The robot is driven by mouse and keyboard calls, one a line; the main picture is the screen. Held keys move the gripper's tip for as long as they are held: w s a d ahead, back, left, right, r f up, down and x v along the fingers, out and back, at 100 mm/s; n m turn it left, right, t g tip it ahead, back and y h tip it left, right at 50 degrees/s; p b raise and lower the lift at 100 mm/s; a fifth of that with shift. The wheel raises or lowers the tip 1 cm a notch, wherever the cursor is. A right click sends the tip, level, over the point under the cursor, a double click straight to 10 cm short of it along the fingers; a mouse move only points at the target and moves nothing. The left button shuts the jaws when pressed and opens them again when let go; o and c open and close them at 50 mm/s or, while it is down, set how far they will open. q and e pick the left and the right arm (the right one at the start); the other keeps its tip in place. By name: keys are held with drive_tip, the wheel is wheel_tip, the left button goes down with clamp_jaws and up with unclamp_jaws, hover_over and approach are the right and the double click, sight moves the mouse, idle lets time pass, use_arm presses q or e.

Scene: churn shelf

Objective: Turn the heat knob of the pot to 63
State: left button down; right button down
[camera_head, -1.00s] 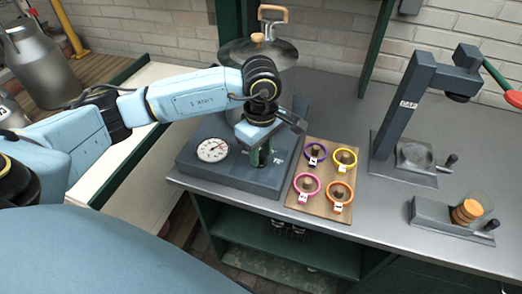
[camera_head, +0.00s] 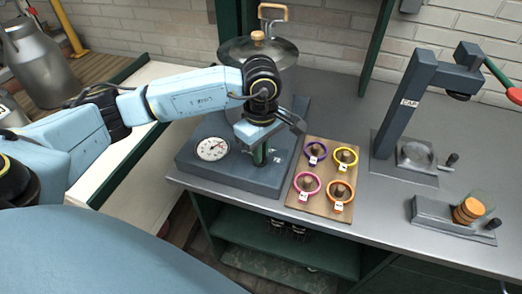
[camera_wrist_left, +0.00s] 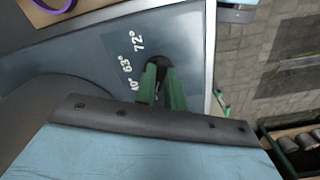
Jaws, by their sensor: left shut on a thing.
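The pot (camera_head: 278,82) with a shiny lid and wooden lid handle stands on a dark grey base (camera_head: 232,179), partly behind my left arm. A white round dial (camera_head: 212,149) with a red needle is on the base. My left gripper (camera_head: 260,156) points down at the base's front right and is shut on the heat knob. In the left wrist view, the green fingers (camera_wrist_left: 163,88) close around the knob, which is mostly hidden. White marks, 72°, 63° (camera_wrist_left: 125,66) and a partly hidden lower one, are printed beside the fingers. The knob's pointer cannot be made out. My right gripper is not in view.
A wooden board (camera_head: 321,180) with several coloured, tagged rings lies close to the right of the base. A capping press (camera_head: 405,105) and a small holder (camera_head: 452,217) with wooden discs stand farther right. The counter's front edge runs just before the base.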

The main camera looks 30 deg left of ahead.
use_arm(q)
drive_tip(key=shift+f+m+b, duration=0.15)
drive_tip(key=shift+m+b, duration=0.35)
drive_tip(key=shift+b, duration=0.15)
drive_tip(key=m+b, duration=0.2)
drive_tip(key=shift+a+b, duration=0.1)
drive_tip(key=shift+b, duration=0.2)
drive_tip(key=m+b, duration=0.2)
drive_tip(key=m, duration=0.1)
drive_tip(key=shift+b, duration=0.4)
drive_tip(key=shift+m+b, duration=0.45)
drive_tip(key=shift+m, duration=0.25)
drive_tip(key=shift+s+m, duration=0.1)
drive_tip(key=shift+m, duration=0.2)
drive_tip(key=shift+b, duration=0.35)
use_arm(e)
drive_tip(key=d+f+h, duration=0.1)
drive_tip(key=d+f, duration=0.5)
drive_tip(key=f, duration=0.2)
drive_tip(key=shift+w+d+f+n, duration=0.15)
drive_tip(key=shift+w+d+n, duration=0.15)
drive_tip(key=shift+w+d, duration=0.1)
